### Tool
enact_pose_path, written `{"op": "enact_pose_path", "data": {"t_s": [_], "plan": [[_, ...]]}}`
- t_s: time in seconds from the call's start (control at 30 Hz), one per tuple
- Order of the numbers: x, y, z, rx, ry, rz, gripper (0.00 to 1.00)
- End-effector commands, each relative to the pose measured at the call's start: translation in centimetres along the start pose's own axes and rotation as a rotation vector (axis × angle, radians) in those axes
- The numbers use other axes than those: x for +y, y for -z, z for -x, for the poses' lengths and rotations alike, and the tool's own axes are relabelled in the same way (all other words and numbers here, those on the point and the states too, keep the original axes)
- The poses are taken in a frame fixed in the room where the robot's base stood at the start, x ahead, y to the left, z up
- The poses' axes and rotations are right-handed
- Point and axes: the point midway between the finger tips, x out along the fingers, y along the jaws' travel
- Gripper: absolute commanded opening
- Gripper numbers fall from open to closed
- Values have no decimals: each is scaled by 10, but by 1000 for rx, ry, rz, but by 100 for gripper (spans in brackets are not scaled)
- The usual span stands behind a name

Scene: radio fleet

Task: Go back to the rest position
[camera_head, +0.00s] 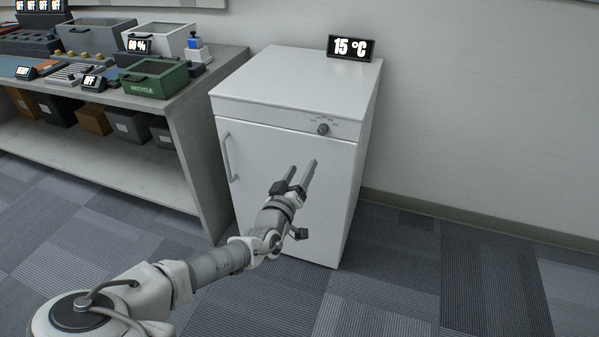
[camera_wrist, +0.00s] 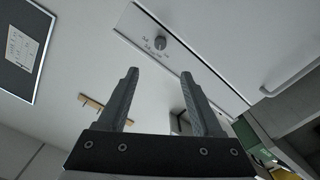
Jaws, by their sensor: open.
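My gripper (camera_head: 300,176) is open and empty in the head view, in front of the white cabinet (camera_head: 275,185). Its two fingers point up and away toward the cabinet's front. In the wrist view my gripper (camera_wrist: 160,95) shows two separate fingers with nothing between them. The cabinet has a closed door with a handle (camera_head: 228,158) on its left and a round knob (camera_head: 323,128) at its upper right. The knob also shows in the wrist view (camera_wrist: 160,43), beyond the fingers. I cannot tell the exact gap between fingers and cabinet, but no contact is visible.
A display reading 15 °C (camera_head: 350,48) stands on the cabinet. A grey workbench (camera_head: 205,88) on the left holds a green recycle bin (camera_head: 155,80) and other bins. Carpet floor (camera_head: 480,280) is clear at the right. The wrist view shows a dark wall board (camera_wrist: 22,50).

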Motion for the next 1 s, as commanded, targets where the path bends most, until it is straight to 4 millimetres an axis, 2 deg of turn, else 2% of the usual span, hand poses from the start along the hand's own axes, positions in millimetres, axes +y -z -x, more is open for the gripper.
{"op": "enact_pose_path", "data": {"t_s": [0.67,0.77,1.0], "plan": [[0,-1,-1,-6,1,-2,67],[3,-11,-4,-56,7,-15,67],[13,-70,-3,-390,73,-127,67]]}}
